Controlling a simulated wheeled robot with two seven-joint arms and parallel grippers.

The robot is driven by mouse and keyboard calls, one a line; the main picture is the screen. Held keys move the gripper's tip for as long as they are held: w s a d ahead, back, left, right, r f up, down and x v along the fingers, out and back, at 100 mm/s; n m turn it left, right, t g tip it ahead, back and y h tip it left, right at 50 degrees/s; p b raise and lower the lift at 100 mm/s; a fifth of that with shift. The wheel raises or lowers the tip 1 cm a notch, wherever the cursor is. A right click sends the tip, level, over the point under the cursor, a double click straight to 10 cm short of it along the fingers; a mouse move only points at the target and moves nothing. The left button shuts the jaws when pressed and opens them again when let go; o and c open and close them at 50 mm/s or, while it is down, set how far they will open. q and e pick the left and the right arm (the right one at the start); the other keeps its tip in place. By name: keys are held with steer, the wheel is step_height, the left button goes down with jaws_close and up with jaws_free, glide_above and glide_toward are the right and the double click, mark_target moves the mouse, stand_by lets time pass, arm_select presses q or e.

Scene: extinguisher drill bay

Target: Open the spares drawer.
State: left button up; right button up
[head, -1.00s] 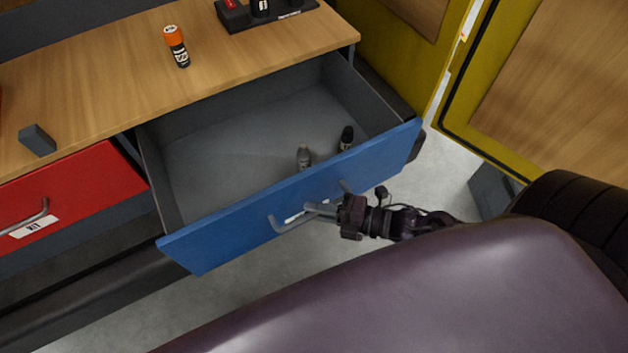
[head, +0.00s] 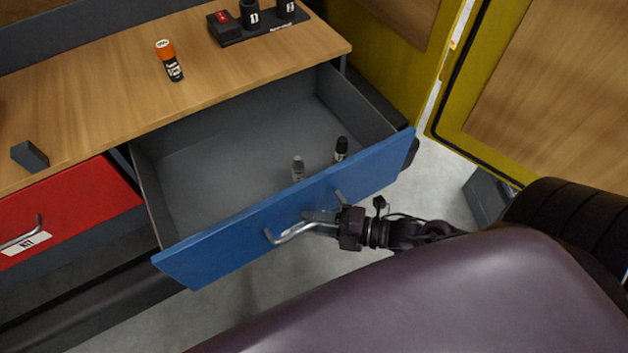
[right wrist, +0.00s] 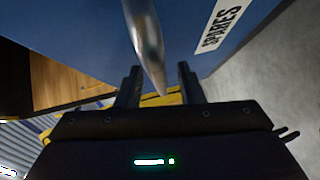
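The spares drawer (head: 240,229) has a blue front and stands pulled well out from under the worktop, with its grey inside showing. Its bar handle (head: 285,235) is on the front. The right wrist view shows the front's "SPARES" label (right wrist: 221,24). My right gripper (head: 318,217) is at the right part of the handle. In the right wrist view its two fingers (right wrist: 158,80) are apart, with the metal handle (right wrist: 146,42) between them and gaps at the sides. My left gripper is not in view.
Two small bottles, one grey-capped (head: 298,169) and one black-capped (head: 341,150), stand in the drawer. A red drawer (head: 70,208) is at left, shut. A yellow-framed door is at right.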

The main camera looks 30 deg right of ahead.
steer(key=v, duration=0.7)
steer(key=shift+s+d, duration=0.15)
stand_by(0.4)
